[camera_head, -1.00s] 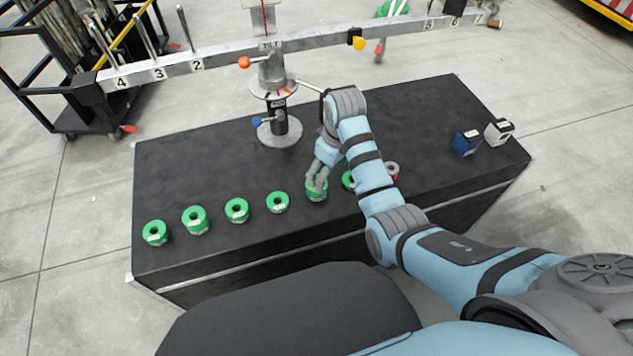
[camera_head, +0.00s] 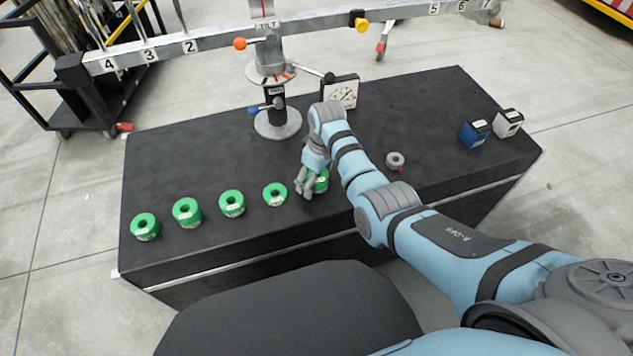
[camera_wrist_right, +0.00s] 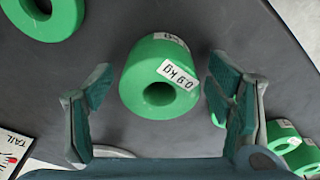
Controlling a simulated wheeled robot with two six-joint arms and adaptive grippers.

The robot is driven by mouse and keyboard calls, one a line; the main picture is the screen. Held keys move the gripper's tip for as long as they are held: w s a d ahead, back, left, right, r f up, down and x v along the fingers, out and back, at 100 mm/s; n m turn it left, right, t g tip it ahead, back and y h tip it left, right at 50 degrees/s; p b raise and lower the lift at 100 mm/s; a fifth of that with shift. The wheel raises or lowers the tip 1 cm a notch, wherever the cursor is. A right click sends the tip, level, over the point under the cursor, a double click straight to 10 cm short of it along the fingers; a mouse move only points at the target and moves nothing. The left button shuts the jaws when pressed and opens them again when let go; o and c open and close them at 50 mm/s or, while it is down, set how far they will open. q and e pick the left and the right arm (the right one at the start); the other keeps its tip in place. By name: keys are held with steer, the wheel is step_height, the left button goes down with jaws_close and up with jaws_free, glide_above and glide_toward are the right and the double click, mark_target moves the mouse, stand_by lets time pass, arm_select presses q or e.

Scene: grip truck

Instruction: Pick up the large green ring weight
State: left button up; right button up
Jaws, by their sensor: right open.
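Several green ring weights stand in a row on the black table (camera_head: 420,115) in the head view. From the left they are a first ring (camera_head: 145,228), a second (camera_head: 187,213), a third (camera_head: 232,204) and a fourth (camera_head: 275,195). Another green ring (camera_head: 322,183) is partly hidden by my right gripper (camera_head: 305,187). In the right wrist view, a green ring labelled 0.9 kg (camera_wrist_right: 143,73) lies between the spread fingers of my right gripper (camera_wrist_right: 160,72), with gaps on both sides. Another green ring (camera_wrist_right: 60,22) is at the upper left. My left gripper is not in view.
A column (camera_head: 277,122) carries a numbered beam (camera_head: 215,40) above the table. A dial box (camera_head: 341,90) stands behind my right arm. A grey ring (camera_head: 395,160), a blue box (camera_head: 474,134) and a grey box (camera_head: 508,123) are to the right.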

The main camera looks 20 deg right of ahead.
steer(key=shift+r, duration=0.2)
steer(key=c, duration=1.5)
step_height(320, 180, up, 28)
steer(key=p, duration=1.7)
steer(key=shift+f, duration=0.25)
steer(key=shift+w, duration=0.1)
